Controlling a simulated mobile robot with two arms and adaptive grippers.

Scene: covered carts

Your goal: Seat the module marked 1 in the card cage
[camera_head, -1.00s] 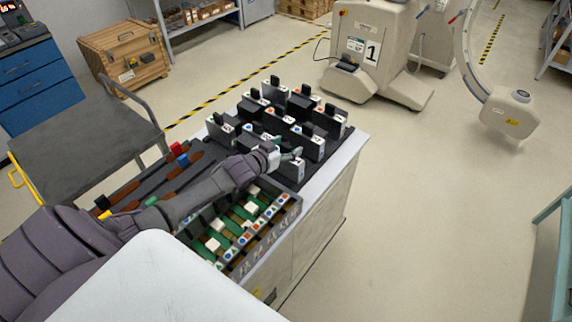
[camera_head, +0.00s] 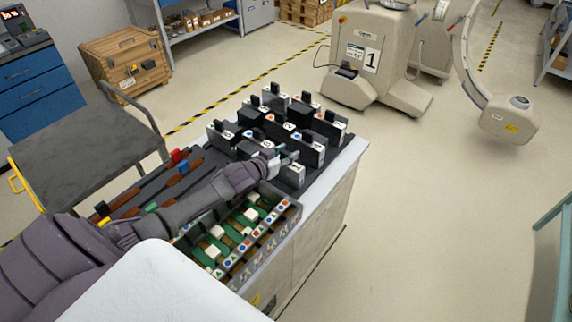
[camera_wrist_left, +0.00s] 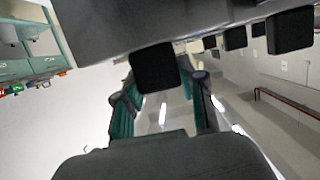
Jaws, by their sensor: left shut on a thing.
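Several dark modules with black handles and white marked faces stand in rows on the dark top of a cart, such as one at the right (camera_head: 329,128). My left gripper (camera_head: 284,156) is shut on the black handle (camera_wrist_left: 155,69) of a module (camera_head: 292,175) at the front of the rows. I cannot read its mark surely. In the left wrist view the gripper's fingers (camera_wrist_left: 165,100) point at that handle, and the grey module body fills the top. The open card cage (camera_head: 283,214), with green guides, white blocks and coloured symbols, is nearer to me. My right gripper is not in view.
Tools with red, blue and green ends (camera_head: 178,156) lie on the cart left of the modules. A grey trolley (camera_head: 85,140) and a wooden crate (camera_head: 125,60) stand at the left.

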